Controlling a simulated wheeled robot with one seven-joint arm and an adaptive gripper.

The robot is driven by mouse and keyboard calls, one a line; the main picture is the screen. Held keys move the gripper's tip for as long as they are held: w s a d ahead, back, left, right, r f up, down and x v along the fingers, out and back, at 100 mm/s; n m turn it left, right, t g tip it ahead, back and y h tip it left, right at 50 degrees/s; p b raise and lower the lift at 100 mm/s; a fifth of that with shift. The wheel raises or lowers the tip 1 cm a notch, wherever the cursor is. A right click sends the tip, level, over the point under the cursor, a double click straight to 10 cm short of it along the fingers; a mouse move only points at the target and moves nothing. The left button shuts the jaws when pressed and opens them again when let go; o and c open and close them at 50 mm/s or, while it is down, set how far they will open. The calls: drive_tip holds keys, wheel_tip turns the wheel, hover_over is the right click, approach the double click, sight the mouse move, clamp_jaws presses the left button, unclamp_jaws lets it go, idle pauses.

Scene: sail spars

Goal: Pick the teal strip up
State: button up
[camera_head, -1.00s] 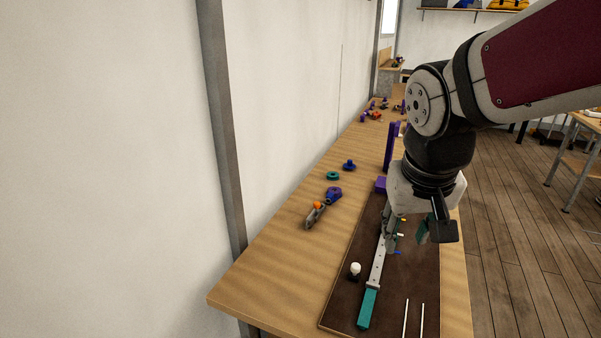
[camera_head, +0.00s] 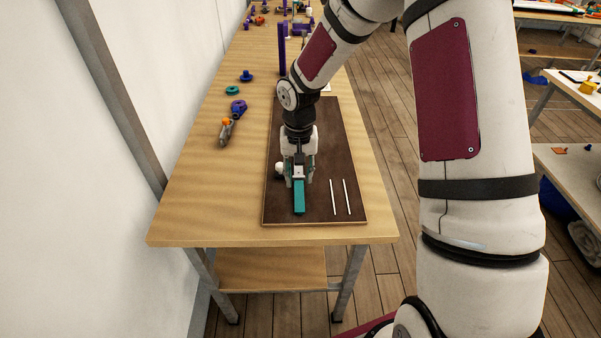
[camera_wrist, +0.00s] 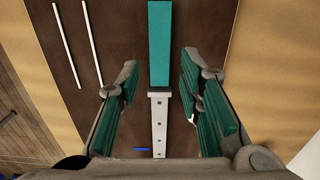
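The teal strip (camera_head: 299,198) lies at the near end of a dark brown mat (camera_head: 331,120). In the wrist view the teal strip (camera_wrist: 159,45) runs up to the top edge of the picture, in line with a pale grey bar with holes (camera_wrist: 159,128) and against its end. Nothing is between the pads; the height gap cannot be told.
Two thin white rods (camera_head: 340,197) lie on the mat to the strip's right. A white knob (camera_head: 279,168) stands close left of my gripper. Blue, teal and grey parts (camera_head: 232,120) lie on the wooden table (camera_head: 195,195) to the left. A purple upright (camera_head: 282,48) stands behind.

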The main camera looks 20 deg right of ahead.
sight(299, 195)
wheel_tip(299, 195, down, 7)
drive_tip(key=shift+r+b, duration=0.2)
drive_tip(key=shift+b, duration=1.05)
drive_tip(key=c, duration=0.7)
